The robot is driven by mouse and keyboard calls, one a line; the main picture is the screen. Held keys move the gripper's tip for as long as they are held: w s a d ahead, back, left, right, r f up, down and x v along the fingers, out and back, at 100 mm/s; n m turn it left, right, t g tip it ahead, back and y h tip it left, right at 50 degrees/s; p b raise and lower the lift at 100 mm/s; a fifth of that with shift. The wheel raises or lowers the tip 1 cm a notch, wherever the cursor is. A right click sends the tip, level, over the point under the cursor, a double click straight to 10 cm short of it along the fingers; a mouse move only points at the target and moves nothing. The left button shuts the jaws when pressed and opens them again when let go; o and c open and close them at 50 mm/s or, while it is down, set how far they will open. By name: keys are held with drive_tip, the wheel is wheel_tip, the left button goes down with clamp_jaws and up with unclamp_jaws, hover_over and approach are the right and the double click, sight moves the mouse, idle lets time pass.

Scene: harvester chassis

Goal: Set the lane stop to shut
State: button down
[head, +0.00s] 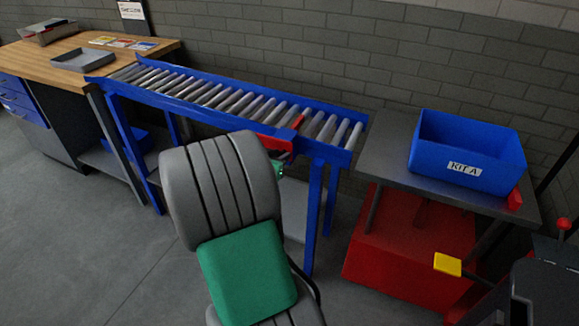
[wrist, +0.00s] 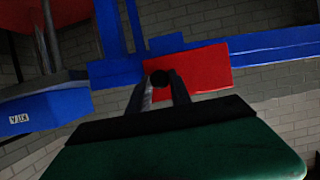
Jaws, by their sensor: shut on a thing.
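The lane stop has a red plate (head: 275,143) on the near side of the roller conveyor (head: 225,100), towards its right end. A short red bar (head: 298,122) stands up at the near rail beside the rollers. In the wrist view the red plate (wrist: 205,68) fills the middle, with a round black knob (wrist: 160,77) in front of it. My gripper (wrist: 161,84) has its two dark fingers closed on either side of this knob. In the head view my arm hides most of the gripper, and the knob cannot be made out.
A blue KIT A bin (head: 468,150) sits on the grey table (head: 388,152) right of the conveyor. A wooden bench (head: 30,55) with a grey tray (head: 82,60) stands at the left. A brick wall runs behind; open floor lies at front left.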

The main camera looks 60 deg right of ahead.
drive_tip(key=c, duration=1.3)
unclamp_jaws()
drive_tip(key=shift+o, duration=0.2)
drive_tip(key=v, duration=0.8)
